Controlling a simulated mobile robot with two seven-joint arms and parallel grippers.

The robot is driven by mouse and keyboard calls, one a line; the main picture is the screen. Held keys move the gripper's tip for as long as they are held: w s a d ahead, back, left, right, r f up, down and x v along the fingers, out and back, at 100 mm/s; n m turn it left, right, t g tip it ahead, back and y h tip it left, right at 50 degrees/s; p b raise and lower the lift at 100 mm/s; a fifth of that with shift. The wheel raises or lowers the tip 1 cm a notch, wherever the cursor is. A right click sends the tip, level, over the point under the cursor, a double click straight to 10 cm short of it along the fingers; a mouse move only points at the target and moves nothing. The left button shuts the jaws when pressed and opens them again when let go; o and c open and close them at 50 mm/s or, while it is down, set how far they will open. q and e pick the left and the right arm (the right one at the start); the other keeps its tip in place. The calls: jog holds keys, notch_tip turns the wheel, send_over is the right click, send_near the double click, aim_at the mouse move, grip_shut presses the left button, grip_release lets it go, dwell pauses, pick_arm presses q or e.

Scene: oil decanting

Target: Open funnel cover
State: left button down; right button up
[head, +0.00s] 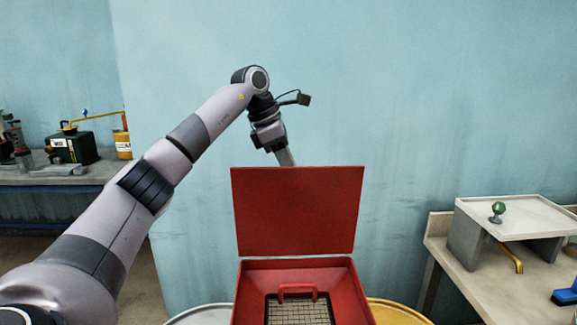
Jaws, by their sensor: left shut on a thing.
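The red funnel cover (297,212) stands raised, close to upright, at the back of the red funnel (360,300). The funnel's open top shows a mesh screen (300,312) inside with a red handle (297,288) over it. My right gripper is not in view.
Drum tops, one pale (200,315) and one yellow (398,313), show beside the funnel. A bench (445,250) with a raised tray (525,215) and green knob (497,208) stands right. A left bench (40,178) holds a dark green container (72,146). A blue wall stands behind.

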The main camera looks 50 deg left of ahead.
pick_arm(q)
jog(key=shift+w+a+f, duration=0.6)
jog(key=shift+a+f, duration=0.2)
jog(key=shift+a, duration=0.05)
jog(key=c, duration=1.2)
grip_release()
jog(key=shift+g, duration=0.3)
jog(key=shift+o, duration=0.5)
jog(key=shift+w+a, duration=0.15)
jog(key=shift+w, duration=0.1)
jog(key=v, duration=0.7)
jog(key=shift+s, duration=0.15)
